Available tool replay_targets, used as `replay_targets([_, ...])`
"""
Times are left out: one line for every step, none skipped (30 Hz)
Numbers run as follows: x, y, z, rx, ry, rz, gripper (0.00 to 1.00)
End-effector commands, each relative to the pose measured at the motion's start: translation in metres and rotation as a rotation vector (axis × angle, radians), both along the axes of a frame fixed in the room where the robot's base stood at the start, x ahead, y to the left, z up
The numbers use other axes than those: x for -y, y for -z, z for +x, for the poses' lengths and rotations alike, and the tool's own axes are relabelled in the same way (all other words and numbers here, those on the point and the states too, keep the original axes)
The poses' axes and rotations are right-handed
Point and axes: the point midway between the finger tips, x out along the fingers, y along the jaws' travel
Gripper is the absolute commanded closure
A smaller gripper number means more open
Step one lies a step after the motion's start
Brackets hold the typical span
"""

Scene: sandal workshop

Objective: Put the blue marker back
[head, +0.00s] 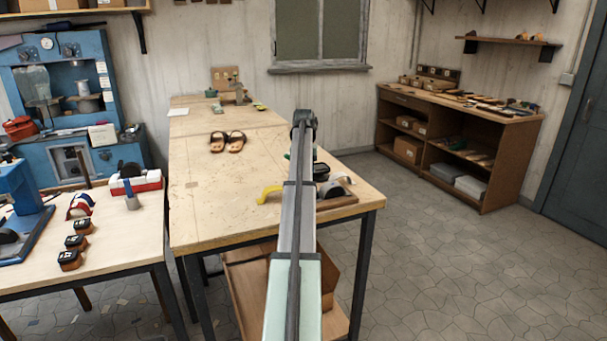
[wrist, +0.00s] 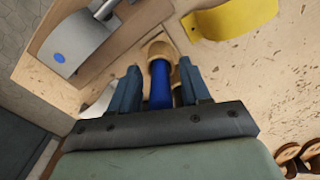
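In the wrist view, the blue marker (wrist: 160,88) is a blue shaft between the two fingers of my gripper (wrist: 161,85). A tan, rounded piece (wrist: 158,49) shows at its far end; I cannot tell whether it belongs to the marker. The fingers stand apart, one on each side of the shaft, with a visible gap on both sides. The lower part of the shaft is hidden behind the gripper body. In the head view my arm hides the gripper and the marker over the wooden table (head: 215,190).
A yellow curved piece (head: 268,193) lies left of my arm. A wooden board (head: 335,201) with a dark and grey tool lies to the right, near the table edge. A pair of sandals (head: 227,141) lies further back. Bare tabletop spreads left of the yellow piece.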

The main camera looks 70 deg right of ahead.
Motion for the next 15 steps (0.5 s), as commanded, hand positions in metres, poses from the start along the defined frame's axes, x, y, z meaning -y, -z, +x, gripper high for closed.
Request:
replay_targets([0.0, 0.0, 0.0, 0.0, 0.0, 0.0, 0.53])
replay_targets([0.0, 0.0, 0.0, 0.0, 0.0, 0.0, 0.53])
replay_targets([0.0, 0.0, 0.0, 0.0, 0.0, 0.0, 0.53])
replay_targets([0.0, 0.0, 0.0, 0.0, 0.0, 0.0, 0.53])
replay_targets([0.0, 0.0, 0.0, 0.0, 0.0, 0.0, 0.53])
replay_targets([0.0, -0.001, 0.0, 0.0, 0.0, 0.0, 0.53])
replay_targets([0.0, -0.002, 0.0, 0.0, 0.0, 0.0, 0.53])
replay_targets([0.0, -0.003, 0.0, 0.0, 0.0, 0.0, 0.53])
replay_targets([0.0, -0.006, 0.0, 0.0, 0.0, 0.0, 0.53])
replay_targets([0.001, -0.009, 0.0, 0.0, 0.0, -0.001, 0.53])
replay_targets([0.001, -0.012, 0.0, 0.0, 0.0, -0.001, 0.53])
replay_targets([0.001, -0.017, 0.0, 0.001, 0.0, -0.002, 0.53])
replay_targets([0.001, -0.022, 0.0, 0.001, 0.0, -0.002, 0.53])
replay_targets([0.002, -0.027, 0.001, 0.001, 0.0, -0.002, 0.53])
replay_targets([0.002, -0.034, 0.001, 0.001, 0.0, -0.002, 0.53])
